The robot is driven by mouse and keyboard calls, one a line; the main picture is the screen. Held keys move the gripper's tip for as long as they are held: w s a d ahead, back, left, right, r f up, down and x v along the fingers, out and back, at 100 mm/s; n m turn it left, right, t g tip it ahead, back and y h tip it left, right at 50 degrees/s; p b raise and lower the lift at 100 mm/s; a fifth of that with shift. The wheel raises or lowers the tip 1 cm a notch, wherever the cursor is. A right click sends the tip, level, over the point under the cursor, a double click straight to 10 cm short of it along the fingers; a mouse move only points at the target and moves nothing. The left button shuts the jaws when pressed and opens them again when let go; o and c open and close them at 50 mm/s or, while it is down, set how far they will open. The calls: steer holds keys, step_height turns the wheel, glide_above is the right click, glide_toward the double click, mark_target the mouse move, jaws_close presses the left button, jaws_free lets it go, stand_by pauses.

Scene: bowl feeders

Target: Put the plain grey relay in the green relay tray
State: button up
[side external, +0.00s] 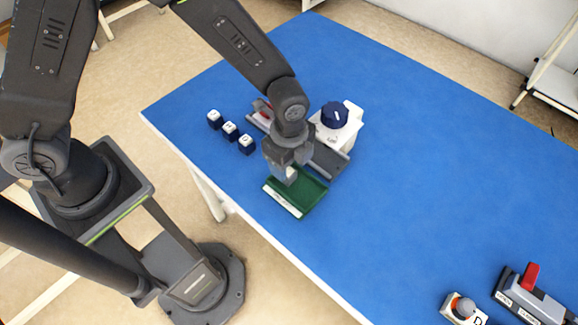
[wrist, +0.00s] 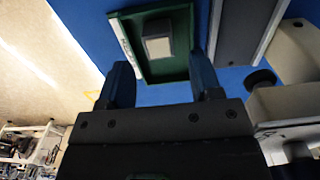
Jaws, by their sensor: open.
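The green relay tray (side external: 313,196) lies on the blue table, with a white label along its front edge. It also shows in the wrist view (wrist: 182,68). The plain grey relay (wrist: 158,47) appears in the wrist view as a small pale block within the tray's outline, beyond my fingertips. My gripper (wrist: 161,62) is open, one finger to either side, with nothing between the fingers. In the side view my gripper (side external: 285,172) is low over the tray's back left part and hides some of it. Whether the relay touches the tray floor is hard to tell.
Several dark blue lettered cubes (side external: 230,131) stand left of my gripper. A white unit with a blue knob (side external: 335,115) and a grey tray (side external: 330,161) are close behind the green tray. A box with a red lever (side external: 530,277) is at lower right. The table's middle is clear.

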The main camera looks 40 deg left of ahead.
mark_target(289, 172)
steer(key=s+a+r+n+t, duration=0.15)
steer(key=a+r+n, duration=0.3)
steer(key=r, duration=0.65)
steer(key=s+a+r+n+t, duration=0.15)
steer(key=a+r+n, duration=0.35)
steer(key=r, duration=0.5)
steer(key=s+a+r+n+t, duration=0.2)
steer(key=s+a+r+n, duration=0.2)
steer(key=s+a+n, duration=0.3)
steer(key=shift+s+a+r+n+t, duration=0.35)
steer(key=shift+s+n, duration=0.4)
steer(key=shift+s, duration=0.35)
